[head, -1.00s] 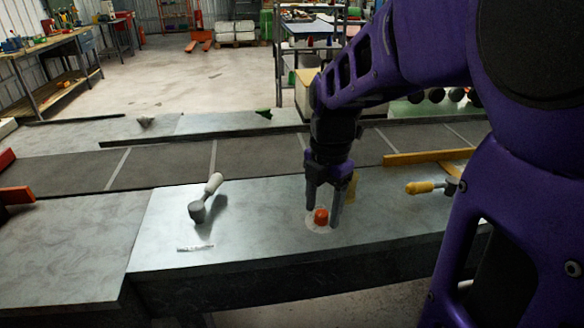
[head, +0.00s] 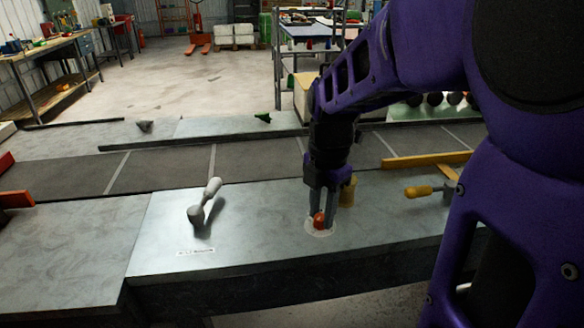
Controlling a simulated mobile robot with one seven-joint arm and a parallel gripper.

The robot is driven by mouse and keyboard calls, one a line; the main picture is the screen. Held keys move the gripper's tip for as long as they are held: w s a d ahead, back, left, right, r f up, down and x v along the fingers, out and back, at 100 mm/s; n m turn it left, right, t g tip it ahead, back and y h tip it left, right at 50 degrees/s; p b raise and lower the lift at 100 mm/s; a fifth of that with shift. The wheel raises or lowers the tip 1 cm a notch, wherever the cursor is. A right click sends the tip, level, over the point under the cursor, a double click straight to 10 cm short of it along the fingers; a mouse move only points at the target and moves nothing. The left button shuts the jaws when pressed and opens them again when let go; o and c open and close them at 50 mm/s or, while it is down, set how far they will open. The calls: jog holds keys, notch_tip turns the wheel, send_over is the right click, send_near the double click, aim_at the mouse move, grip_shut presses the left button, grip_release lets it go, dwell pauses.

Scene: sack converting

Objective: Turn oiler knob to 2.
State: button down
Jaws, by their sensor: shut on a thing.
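The orange-red knob (head: 319,220) stands on a pale round dial plate (head: 319,232) on the grey metal bench. My gripper (head: 321,213) points down over it, with its fingers closed on the knob's sides. The dial's numbers are too small to read, so I cannot tell which setting the knob is at.
A lever with a pale grip (head: 211,190) stands to the left, near a small white label (head: 196,252). A yellow-handled lever (head: 420,191) and a yellow bar (head: 425,160) are to the right. A yellowish cylinder (head: 348,190) stands just behind my gripper. A dark conveyor (head: 160,168) runs behind the bench.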

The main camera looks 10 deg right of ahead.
jog(key=m+p, duration=0.1)
jog(key=m, duration=0.2)
jog(key=shift+r+m, duration=0.1)
jog(key=shift+m, duration=0.2)
jog(key=m+p, duration=0.1)
jog(key=m, duration=0.3)
jog(key=shift+m+p, duration=0.3)
jog(key=shift+m, duration=0.1)
jog(key=m+p, duration=0.1)
jog(key=m, duration=0.3)
jog(key=shift+a, duration=0.1)
jog(key=m, duration=0.5)
jog(key=shift+h+p, duration=0.3)
jog(key=shift+p, duration=0.05)
jog(key=m, duration=0.4)
jog(key=shift+p, duration=0.3)
jog(key=m, duration=0.5)
jog(key=shift+p, duration=0.3)
jog(key=m, duration=0.4)
jog(key=shift+g+p, duration=0.3)
jog(key=m, duration=0.4)
jog(key=shift+m+p, duration=0.3)
jog(key=shift+p, duration=0.1)
